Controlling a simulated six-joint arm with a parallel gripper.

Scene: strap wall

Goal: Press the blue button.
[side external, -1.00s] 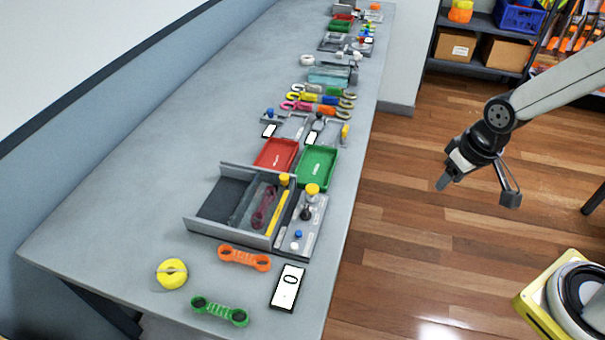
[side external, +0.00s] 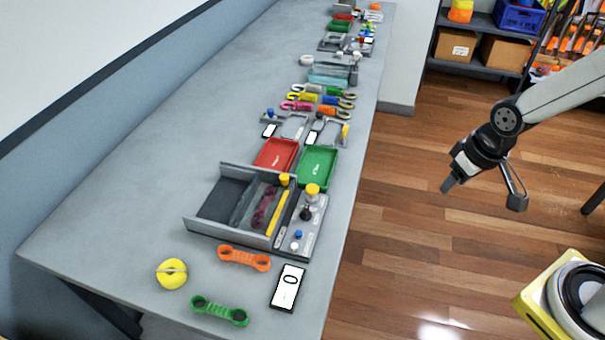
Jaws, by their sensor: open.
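A small blue button (side external: 298,234) stands on the grey control panel (side external: 310,215) at the right end of the grey box, near the table's right edge. On the same panel are a yellow knob (side external: 312,190), a black stick (side external: 306,213) and a white button (side external: 294,246). My gripper (side external: 483,193) is open and empty. It hangs over the wooden floor, well to the right of the table and apart from the panel. Nothing hides the blue button.
The open grey box (side external: 191,225) adjoins the panel. A white phone-like display (side external: 287,289), an orange strap (side external: 244,258), a green strap (side external: 220,310) and a yellow ring (side external: 171,274) lie in front. Red (side external: 275,153) and green (side external: 316,166) trays sit behind. The table's left side is clear.

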